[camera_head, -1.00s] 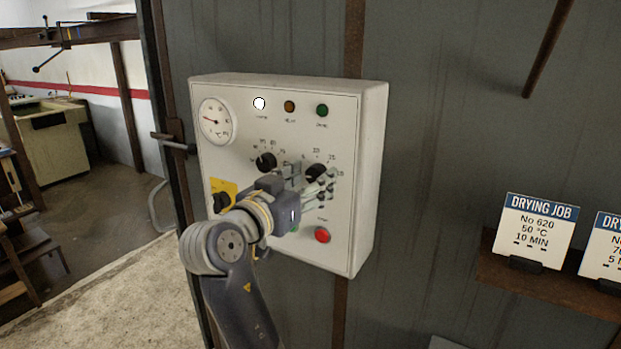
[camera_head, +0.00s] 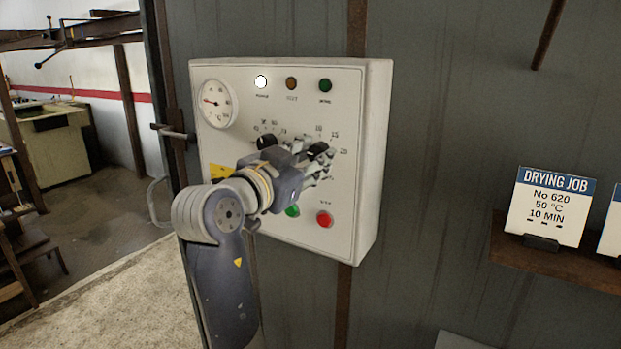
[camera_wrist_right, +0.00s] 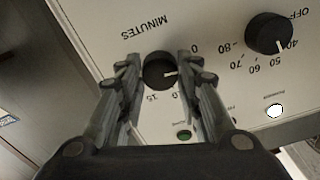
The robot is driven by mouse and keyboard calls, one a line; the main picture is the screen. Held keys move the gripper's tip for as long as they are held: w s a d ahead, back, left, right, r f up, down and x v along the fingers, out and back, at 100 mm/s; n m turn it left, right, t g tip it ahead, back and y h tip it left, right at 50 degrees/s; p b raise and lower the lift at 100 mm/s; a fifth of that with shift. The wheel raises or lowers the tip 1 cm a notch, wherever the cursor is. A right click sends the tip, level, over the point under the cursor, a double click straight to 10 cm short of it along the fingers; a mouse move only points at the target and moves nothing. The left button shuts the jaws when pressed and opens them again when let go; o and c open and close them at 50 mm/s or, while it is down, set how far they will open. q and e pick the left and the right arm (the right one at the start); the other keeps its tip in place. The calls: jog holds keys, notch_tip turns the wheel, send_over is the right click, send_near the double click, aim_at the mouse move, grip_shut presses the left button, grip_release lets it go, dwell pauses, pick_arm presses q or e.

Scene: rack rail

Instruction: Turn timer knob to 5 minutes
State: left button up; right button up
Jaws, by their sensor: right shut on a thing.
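The black timer knob (camera_head: 318,149) is the right one of two dials on the white control box (camera_head: 368,170). In the right wrist view, which is upside down, the knob (camera_wrist_right: 158,72) sits under the word MINUTES. My right gripper (camera_wrist_right: 160,70) has its fingers on opposite sides of it, shut on it. The knob's white pointer faces the right finger, between the 0 and a mark that looks like 10; the finger hides the scale there. In the head view my right gripper (camera_head: 318,163) covers part of the knob. My left gripper is not in view.
The temperature knob (camera_wrist_right: 268,33) is beside the timer, its pointer near 40 to 50. A drying job card (camera_head: 548,207) reads 50 °C, 10 MIN.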

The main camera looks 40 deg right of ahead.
jog(key=m+b, duration=0.3)
jog(key=b, duration=0.1)
jog(key=shift+f, duration=0.2)
jog(key=shift+r+m+b, duration=0.1)
jog(key=shift+m+b, duration=0.8)
jog(key=shift+b, duration=0.05)
jog(key=shift+r+m+b, duration=0.15)
jog(key=shift+m+b, duration=0.15)
jog(key=o, duration=0.9)
jog(key=shift+c, duration=0.2)
jog(key=shift+o, duration=1.1)
jog(key=shift+w+d, duration=0.1)
jog(key=shift+d, duration=0.05)
